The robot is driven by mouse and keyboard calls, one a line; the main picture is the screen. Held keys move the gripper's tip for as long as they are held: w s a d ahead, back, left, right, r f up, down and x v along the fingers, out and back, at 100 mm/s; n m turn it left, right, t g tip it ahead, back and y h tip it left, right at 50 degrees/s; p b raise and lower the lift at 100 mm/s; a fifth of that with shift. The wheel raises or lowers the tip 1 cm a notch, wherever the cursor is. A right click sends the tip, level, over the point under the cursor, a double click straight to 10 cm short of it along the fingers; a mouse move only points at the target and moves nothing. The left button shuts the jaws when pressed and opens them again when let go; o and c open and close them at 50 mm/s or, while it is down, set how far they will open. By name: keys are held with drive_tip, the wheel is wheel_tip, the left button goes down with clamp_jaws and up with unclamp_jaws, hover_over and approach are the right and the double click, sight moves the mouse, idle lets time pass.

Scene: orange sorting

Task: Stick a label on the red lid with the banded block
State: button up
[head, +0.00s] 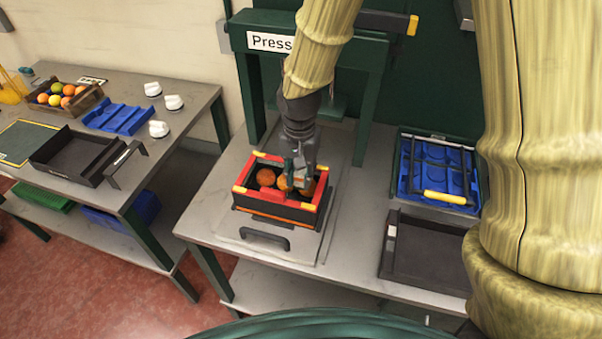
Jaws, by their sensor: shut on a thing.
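The red lid (277,202) is a red frame with yellow corners on top of a dark crate (270,217) on the middle bench. Several oranges (266,177) show through its opening. My gripper (299,183) points down over the right part of the frame, close to it. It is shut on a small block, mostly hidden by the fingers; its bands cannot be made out. Whether the block touches the lid cannot be told. No label can be made out on the lid.
A black tray (426,259) and a blue moulded tray (438,170) lie on the right. The left bench (180,92) holds a fruit crate (62,107), blue trays and white knobs.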

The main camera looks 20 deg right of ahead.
drive_tip(key=shift+s+f, duration=0.1)
drive_tip(key=shift+f, duration=0.35)
idle(1.7)
drive_tip(key=shift+r, duration=0.15)
drive_tip(key=shift+r+p, duration=3.05)
drive_tip(key=shift+r, duration=0.4)
